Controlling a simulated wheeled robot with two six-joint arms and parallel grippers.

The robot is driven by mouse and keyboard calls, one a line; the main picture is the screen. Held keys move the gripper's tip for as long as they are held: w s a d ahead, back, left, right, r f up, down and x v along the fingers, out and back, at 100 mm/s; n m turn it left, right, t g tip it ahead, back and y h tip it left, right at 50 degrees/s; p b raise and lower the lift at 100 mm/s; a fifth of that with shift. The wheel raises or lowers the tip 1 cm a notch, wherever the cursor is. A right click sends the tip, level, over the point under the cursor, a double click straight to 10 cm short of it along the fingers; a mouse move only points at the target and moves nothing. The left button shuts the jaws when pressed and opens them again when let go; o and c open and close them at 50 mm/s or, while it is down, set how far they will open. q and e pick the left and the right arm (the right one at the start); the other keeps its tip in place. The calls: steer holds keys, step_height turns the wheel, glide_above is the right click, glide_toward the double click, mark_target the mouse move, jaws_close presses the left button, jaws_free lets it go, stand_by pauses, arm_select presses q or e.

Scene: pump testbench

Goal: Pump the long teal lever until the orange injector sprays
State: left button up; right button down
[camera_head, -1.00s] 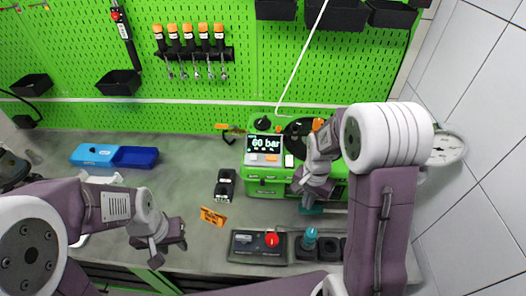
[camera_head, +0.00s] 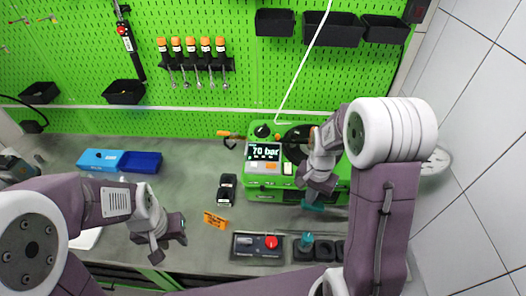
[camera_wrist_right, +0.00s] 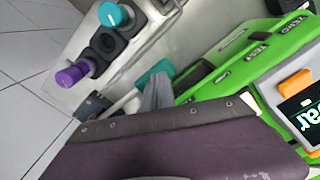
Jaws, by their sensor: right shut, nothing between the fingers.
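The green pump testbench (camera_head: 263,188) stands against the pegboard wall, and its display (camera_head: 264,151) reads 70 bar. The teal lever (camera_head: 313,208) shows at its front right, mostly hidden by my right gripper. My right gripper (camera_head: 317,193) is shut and empty, right at the lever. In the right wrist view, the teal lever end (camera_wrist_right: 153,72) shows just beyond the grey fingers (camera_wrist_right: 158,92); whether they touch it I cannot tell. I cannot make out the orange injector or any spray; my right arm covers part of the bench top. My left gripper (camera_head: 168,243) is open and empty over the table.
A control box with a red knob (camera_head: 270,242) and a holder with a teal-capped tool (camera_head: 306,241) stand in front of the bench. An orange sign (camera_head: 215,221), a black device (camera_head: 227,189) and a blue bin (camera_head: 101,160) are to the left.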

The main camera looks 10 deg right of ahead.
mark_target(306, 207)
stand_by(0.5)
steer(key=shift+a+f+b, duration=0.25)
steer(key=shift+f+b, duration=0.95)
steer(key=shift+f, duration=0.4)
steer(key=shift+a+f+b, duration=0.2)
steer(key=shift+f+b, duration=1)
steer(key=shift+f, duration=0.4)
steer(key=shift+r, duration=0.1)
steer(key=r+p, duration=0.4)
steer(key=d+r+p, duration=0.1)
steer(key=r+p, duration=0.1)
steer(key=shift+r, duration=0.25)
steer(key=shift+f, duration=0.2)
